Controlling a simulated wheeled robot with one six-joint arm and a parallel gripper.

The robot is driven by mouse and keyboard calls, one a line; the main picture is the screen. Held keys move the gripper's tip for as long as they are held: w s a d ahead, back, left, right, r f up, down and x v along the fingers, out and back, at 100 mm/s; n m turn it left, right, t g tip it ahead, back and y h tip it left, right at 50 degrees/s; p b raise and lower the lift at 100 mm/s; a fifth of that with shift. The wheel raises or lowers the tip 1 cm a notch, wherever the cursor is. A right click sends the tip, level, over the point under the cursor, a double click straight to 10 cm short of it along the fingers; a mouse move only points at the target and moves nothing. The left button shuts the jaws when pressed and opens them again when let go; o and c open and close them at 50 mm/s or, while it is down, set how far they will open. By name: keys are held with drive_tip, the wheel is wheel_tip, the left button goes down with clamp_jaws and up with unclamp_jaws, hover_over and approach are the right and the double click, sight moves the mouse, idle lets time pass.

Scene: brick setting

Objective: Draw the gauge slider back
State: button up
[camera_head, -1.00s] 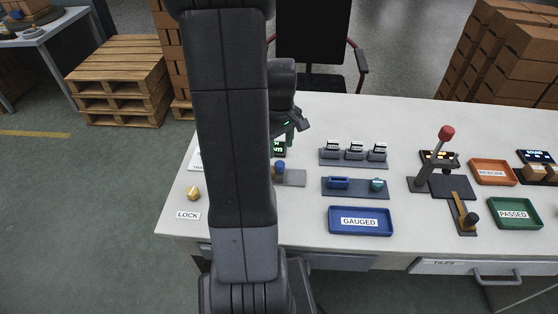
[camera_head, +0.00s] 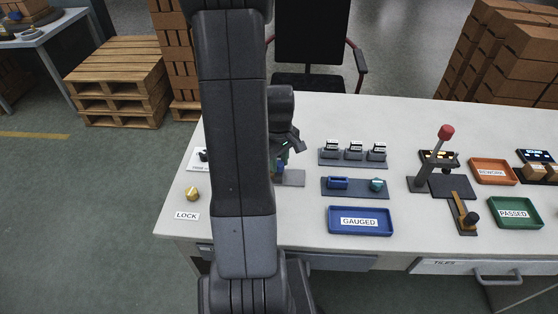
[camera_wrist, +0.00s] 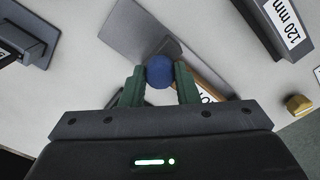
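The gauge slider has a round blue knob (camera_wrist: 159,72) on a grey plate (camera_wrist: 135,32). In the head view the knob (camera_head: 280,168) shows just below my gripper (camera_head: 285,155), and the plate (camera_head: 292,178) sticks out to its right. In the wrist view the two green fingers of my gripper (camera_wrist: 160,84) stand on either side of the knob, at or very near its edges. I cannot tell whether they press on it. My arm hides the left part of the gauge in the head view.
A row of three small grey blocks (camera_head: 354,163), a plate with blue and teal pieces (camera_head: 355,195) and a blue GAUGED tray (camera_head: 360,234) stand to the right. A brass knob (camera_head: 192,194) sits by the LOCK label (camera_head: 187,215). A red-topped lever (camera_head: 446,133) stands further right.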

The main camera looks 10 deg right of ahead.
clamp_jaws()
drive_tip(key=shift+s+d, duration=0.2)
drive_tip(key=shift+d, duration=0.5)
drive_tip(key=shift+s+d, duration=0.15)
drive_tip(key=shift+d, duration=0.55)
drive_tip(key=o, duration=0.6)
unclamp_jaws()
drive_tip(key=o, duration=0.3)
drive_tip(key=shift+d, duration=0.15)
wheel_tip(320, 180, up, 14)
drive_tip(key=shift+p, duration=0.4)
